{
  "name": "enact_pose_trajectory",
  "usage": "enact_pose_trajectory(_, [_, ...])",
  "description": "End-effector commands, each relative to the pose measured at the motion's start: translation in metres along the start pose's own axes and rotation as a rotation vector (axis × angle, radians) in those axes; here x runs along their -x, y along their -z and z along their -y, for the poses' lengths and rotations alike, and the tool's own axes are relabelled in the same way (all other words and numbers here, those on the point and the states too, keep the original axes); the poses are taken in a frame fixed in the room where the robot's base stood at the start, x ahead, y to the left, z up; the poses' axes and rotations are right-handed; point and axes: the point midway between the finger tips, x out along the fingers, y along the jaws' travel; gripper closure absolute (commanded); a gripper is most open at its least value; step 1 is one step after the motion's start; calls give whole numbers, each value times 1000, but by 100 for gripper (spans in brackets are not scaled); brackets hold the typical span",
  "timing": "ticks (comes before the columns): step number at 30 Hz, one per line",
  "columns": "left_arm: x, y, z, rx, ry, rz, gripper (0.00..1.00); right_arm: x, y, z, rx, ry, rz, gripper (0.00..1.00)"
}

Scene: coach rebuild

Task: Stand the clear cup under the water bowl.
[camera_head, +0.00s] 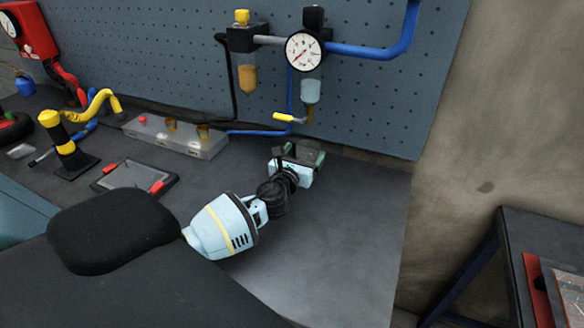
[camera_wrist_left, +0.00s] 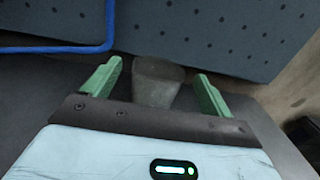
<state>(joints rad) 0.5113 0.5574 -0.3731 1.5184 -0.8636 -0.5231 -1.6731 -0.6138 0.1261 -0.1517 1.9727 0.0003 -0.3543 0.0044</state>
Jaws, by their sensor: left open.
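A clear, greyish cup (camera_wrist_left: 158,82) stands between the fingers of my left gripper (camera_wrist_left: 156,88) in the left wrist view. The green fingers are open, with a gap on each side of the cup. In the head view my left gripper (camera_head: 303,153) is low over the bench near the pegboard's foot; the cup there is hard to make out between the fingers. The water bowl (camera_head: 311,91), pale and see-through with an amber lower end, hangs below the gauge on the pegboard, above my left gripper. My right gripper is not in view.
A round gauge (camera_head: 303,50) and a second bowl with amber liquid (camera_head: 247,78) hang on the pegboard (camera_head: 390,95). A yellow-tipped lever (camera_head: 288,118) juts out near the water bowl. The bench (camera_head: 350,240) is clear at right.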

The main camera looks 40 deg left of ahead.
Motion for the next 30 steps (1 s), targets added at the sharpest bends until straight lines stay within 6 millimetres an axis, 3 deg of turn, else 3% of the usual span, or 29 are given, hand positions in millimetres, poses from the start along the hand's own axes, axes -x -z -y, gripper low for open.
enact_pose_trajectory(6, [41,-1,0,-1,2,1,15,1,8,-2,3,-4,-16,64])
enact_pose_trajectory(13, [71,0,0,0,0,0,15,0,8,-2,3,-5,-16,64])
enact_pose_trajectory(30, [80,-1,0,0,-1,1,15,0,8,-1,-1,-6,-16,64])
